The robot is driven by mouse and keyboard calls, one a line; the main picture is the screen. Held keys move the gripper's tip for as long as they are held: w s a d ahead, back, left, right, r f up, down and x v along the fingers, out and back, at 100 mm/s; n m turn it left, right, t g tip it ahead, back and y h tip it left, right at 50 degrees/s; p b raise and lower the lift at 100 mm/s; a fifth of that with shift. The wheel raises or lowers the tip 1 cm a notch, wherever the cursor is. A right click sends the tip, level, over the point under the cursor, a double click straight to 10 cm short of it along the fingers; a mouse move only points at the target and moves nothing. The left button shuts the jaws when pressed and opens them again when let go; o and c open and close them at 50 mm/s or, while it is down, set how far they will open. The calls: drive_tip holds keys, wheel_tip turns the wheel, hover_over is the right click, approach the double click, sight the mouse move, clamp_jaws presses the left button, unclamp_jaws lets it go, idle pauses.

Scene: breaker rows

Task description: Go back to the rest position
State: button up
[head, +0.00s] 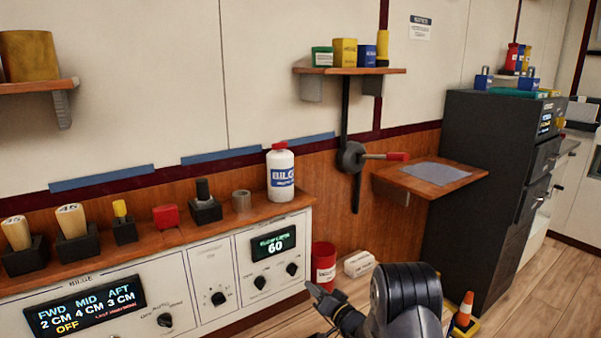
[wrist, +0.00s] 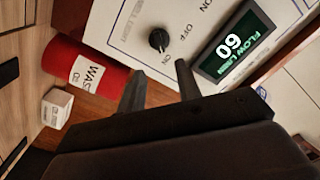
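My gripper (head: 323,297) is low in the head view, in front of the right end of the bilge panel (head: 205,277), with my dark wrist behind it. In the wrist view my gripper (wrist: 160,80) has its two dark fingers apart, with nothing seen between them. Beyond the fingers are a panel knob (wrist: 158,40) and a lit display (wrist: 235,45) reading 60. The same display (head: 280,240) shows in the head view. No contact with the panel can be made out.
A red waste can (head: 323,266) and a white box (head: 359,264) stand beyond my gripper. An orange cone (head: 465,310) is right of my arm. A wooden shelf (head: 470,177) and black cabinet (head: 480,215) are at right. A white bilge bottle (head: 281,172) stands on the ledge.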

sight(295, 271)
drive_tip(key=b+x, duration=0.1)
drive_tip(key=x, duration=0.7)
drive_tip(key=shift+w+a+b, duration=0.3)
drive_tip(key=shift+b, duration=0.1)
drive_tip(key=n+b, duration=0.1)
drive_tip(key=n, duration=0.3)
drive_tip(key=shift+n+b, duration=0.3)
drive_tip(key=shift+b, duration=0.05)
drive_tip(key=n+b, duration=0.1)
drive_tip(key=n, duration=0.3)
drive_tip(key=shift+s+a, duration=0.1)
drive_tip(key=shift+a, duration=0.05)
drive_tip(key=n+b, duration=0.1)
drive_tip(key=n, duration=0.2)
drive_tip(key=shift+s+a+b, duration=0.1)
drive_tip(key=shift+b, duration=0.3)
drive_tip(key=n+b, duration=0.1)
drive_tip(key=n, duration=0.3)
drive_tip(key=shift+a+b, duration=0.1)
drive_tip(key=shift+b, duration=0.2)
drive_tip(key=shift+s+d+n, duration=0.2)
drive_tip(key=shift+s+n, duration=0.1)
drive_tip(key=shift+s, duration=0.1)
